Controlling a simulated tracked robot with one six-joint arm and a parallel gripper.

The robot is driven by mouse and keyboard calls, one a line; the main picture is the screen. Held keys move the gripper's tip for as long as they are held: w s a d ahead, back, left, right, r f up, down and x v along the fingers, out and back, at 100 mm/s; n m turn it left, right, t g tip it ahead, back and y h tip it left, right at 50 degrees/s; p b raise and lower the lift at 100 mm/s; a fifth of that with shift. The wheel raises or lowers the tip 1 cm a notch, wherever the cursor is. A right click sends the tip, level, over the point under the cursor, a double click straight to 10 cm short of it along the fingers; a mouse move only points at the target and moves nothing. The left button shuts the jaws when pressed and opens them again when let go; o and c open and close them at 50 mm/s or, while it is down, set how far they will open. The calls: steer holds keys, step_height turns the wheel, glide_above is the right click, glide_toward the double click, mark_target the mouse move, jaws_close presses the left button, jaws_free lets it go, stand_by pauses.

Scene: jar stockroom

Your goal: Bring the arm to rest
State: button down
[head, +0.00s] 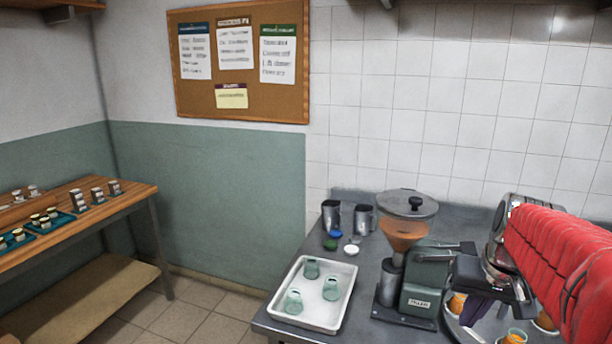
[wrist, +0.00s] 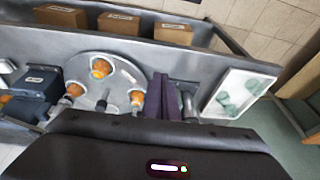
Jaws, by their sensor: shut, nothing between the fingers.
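My arm reaches in from the right edge of the head view under a red ribbed cover. My gripper (head: 476,306) hangs over the metal counter (head: 345,325), beside the filling machine and above the round turntable. In the wrist view my gripper (wrist: 161,82) shows its two dark purple fingers pressed together with nothing between them. They lie between the turntable (wrist: 128,72) with its orange-filled jars and a white tray. The wrist view does not show clearly how high the fingers are above the counter.
A white tray (head: 337,318) holds clear greenish jars. The filling machine (head: 424,283) with its hopper stands close to my gripper. Metal cups (head: 331,217) and lids (head: 351,250) are behind. Cardboard boxes (wrist: 173,33) show in the wrist view. A wooden bench (head: 133,190) holds small jars at left.

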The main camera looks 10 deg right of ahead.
steer(key=s+a+f+n+t, duration=0.1)
steer(key=s+a, duration=0.3)
steer(key=a, duration=0.7)
steer(key=s+a+f+n+t+y, duration=0.1)
steer(key=s+a+n, duration=0.3)
steer(key=a, duration=0.8)
steer(key=shift+s+f, duration=0.2)
steer(key=shift+s, duration=0.25)
